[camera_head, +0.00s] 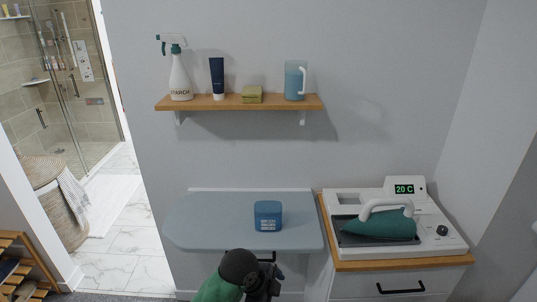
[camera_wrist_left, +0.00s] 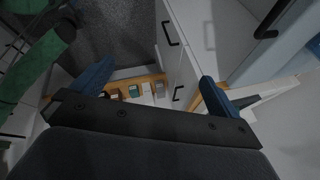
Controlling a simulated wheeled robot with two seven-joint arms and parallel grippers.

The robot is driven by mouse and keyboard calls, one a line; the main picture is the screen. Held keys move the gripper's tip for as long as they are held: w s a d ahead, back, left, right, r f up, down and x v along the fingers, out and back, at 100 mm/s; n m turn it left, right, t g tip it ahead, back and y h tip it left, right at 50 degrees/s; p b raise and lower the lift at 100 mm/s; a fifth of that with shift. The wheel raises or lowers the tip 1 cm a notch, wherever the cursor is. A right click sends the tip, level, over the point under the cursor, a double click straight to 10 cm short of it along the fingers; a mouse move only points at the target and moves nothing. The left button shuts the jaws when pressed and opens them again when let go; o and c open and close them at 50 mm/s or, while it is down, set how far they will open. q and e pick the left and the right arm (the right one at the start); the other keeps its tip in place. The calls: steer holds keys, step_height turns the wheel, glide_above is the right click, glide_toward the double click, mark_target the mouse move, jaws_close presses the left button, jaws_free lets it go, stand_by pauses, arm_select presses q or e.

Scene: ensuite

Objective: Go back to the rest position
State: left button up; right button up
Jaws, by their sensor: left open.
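My left gripper (camera_head: 274,275) is low in the head view, in front of the blue-grey board (camera_head: 190,222). Its two dark blue fingers stand wide apart in the left wrist view (camera_wrist_left: 153,85), with nothing held between them. My left arm's green and black links come up from the bottom edge of the head view. My right gripper is not in view.
A white station with a green iron (camera_head: 382,224) stands on the wood-topped drawer cabinet (camera_head: 400,264) at right. A wall shelf (camera_head: 230,104) holds a spray bottle, tube, sponge and jug. A basket (camera_head: 52,190) stands at left. Drawer handles (camera_wrist_left: 171,34) are near the left wrist.

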arm_select(q)
steer(key=s+a+f+n+t+y, duration=0.15)
steer(key=s+a+f+n, duration=0.35)
steer(key=s+a+n, duration=0.55)
steer(key=s+a+f+n+y, duration=0.3)
steer(key=s+a+f+n, duration=0.2)
steer(key=s+a+n, duration=0.55)
step_height(320, 180, down, 26)
steer(key=w+m+g+b, duration=0.1)
steer(key=w+m, duration=0.1)
steer(key=s+f, duration=0.4)
steer(key=f, duration=0.8)
steer(key=s+f+b, duration=0.1)
steer(key=s+f, duration=0.3)
steer(key=f, duration=0.8)
steer(key=shift+s+g, duration=0.15)
steer(key=shift+g, duration=0.3)
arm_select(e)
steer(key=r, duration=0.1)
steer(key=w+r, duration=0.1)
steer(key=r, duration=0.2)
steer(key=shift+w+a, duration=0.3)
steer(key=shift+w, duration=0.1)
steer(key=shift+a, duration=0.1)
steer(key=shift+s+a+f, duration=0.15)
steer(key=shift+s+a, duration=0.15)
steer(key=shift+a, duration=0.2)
